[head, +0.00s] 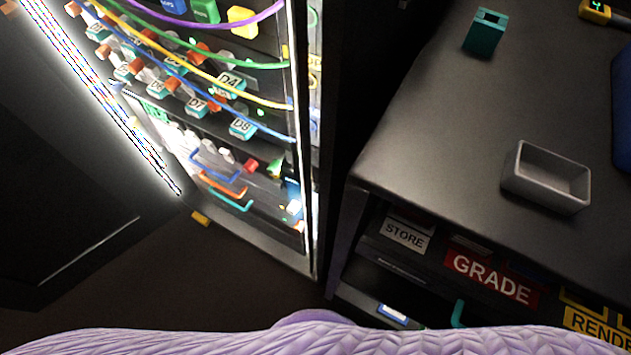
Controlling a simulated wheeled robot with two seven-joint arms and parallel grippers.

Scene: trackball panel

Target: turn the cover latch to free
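I cannot make out a cover latch or a trackball panel in the head view. Neither of my grippers shows in it. The view is tilted and looks down on an open, lit rack cabinet (306,215) at the left. The rack holds rows of teal labelled modules, such as one marked D4 (229,83) and one marked D9 (242,126). Small parts low in the rack are too small or too bright to tell apart.
A dark bench (440,125) stands at the right, with a grey open box (546,178) and a teal block (485,33) on it. Signs reading STORE (404,236) and GRADE (492,277) are below its edge. A small yellow object (201,218) lies by the rack's foot.

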